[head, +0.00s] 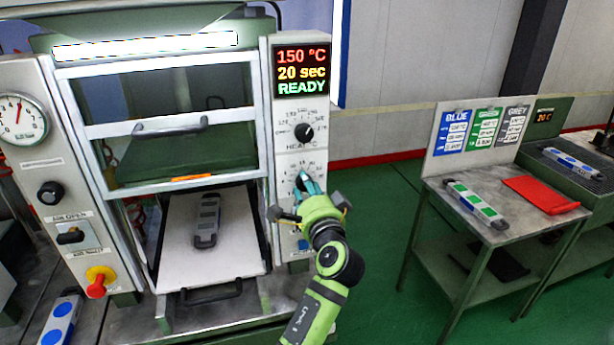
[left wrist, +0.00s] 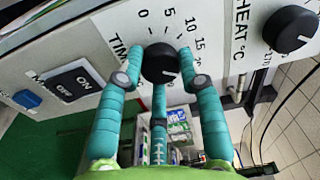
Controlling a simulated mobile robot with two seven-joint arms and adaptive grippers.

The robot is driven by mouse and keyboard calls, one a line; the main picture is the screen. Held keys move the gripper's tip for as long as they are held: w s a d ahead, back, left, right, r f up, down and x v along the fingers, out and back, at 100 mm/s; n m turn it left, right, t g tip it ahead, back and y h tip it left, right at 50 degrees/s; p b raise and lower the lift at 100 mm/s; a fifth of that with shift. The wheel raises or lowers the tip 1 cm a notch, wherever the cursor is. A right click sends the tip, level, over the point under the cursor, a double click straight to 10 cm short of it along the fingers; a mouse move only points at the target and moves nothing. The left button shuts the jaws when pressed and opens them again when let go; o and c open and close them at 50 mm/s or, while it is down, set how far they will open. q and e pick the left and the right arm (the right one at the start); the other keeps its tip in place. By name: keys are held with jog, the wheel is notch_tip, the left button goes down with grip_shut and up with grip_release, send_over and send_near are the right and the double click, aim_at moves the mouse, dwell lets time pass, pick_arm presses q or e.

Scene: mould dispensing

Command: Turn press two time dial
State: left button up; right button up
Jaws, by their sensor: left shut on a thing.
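The press (head: 160,62) stands in front of me with a display (head: 302,71) reading 150 °C, 20 sec, READY. Its time dial is a black knob (left wrist: 161,63) on the pale panel, with a printed scale around it. My left gripper (head: 307,184) is at this dial, below the heat dial (head: 304,132). In the left wrist view its teal fingers (left wrist: 160,85) are closed around the knob's sides. In the head view the fingers mostly hide the knob. The heat dial also shows in the left wrist view (left wrist: 288,29). My right gripper is not in view.
A grey mould (head: 207,222) lies on the press's white plate (head: 180,258). An on/off switch (left wrist: 76,86) sits beside the time dial. To the right, a side table (head: 490,225) holds a green-marked mould (head: 474,204) and a red mat (head: 541,195). Green floor lies between.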

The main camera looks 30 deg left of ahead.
pick_arm(q)
jog(key=shift+r+m+p, duration=0.2)
jog(key=shift+m+p, duration=0.85)
jog(key=shift+m, duration=0.2)
jog(key=shift+r+m+p, duration=0.15)
jog(key=shift+m+p, duration=0.9)
jog(key=shift+m, duration=0.2)
jog(key=shift+f, duration=0.1)
jog(key=o, duration=1.1)
jog(key=shift+w, duration=0.1)
jog(key=shift+o, duration=0.2)
jog(key=shift+w+d+f, duration=0.1)
jog(key=shift+f, duration=0.1)
jog(key=v, duration=1.2)
